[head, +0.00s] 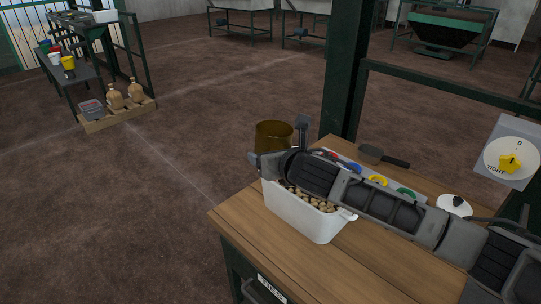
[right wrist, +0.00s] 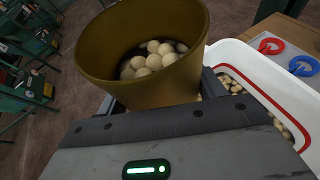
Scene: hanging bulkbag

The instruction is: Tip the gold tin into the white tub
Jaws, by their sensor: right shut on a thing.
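The gold tin (head: 273,134) is held in my right gripper (head: 277,152), above the far left end of the white tub (head: 306,222). In the head view it looks near upright, its lower part hidden by the gripper. The right wrist view shows the tin (right wrist: 105,70) between the fingers (right wrist: 162,98), with several pale round pieces inside. The tub stands on the wooden table and holds many small tan pieces; it also shows in the right wrist view (right wrist: 236,54), right of the tin. My left gripper is not in view.
The wooden table (head: 265,228) carries a strip with coloured rings (head: 378,180), a dark scoop (head: 385,156) and a white round item (head: 455,205), partly behind my right arm. A green post (head: 345,70) rises behind. Open floor lies left.

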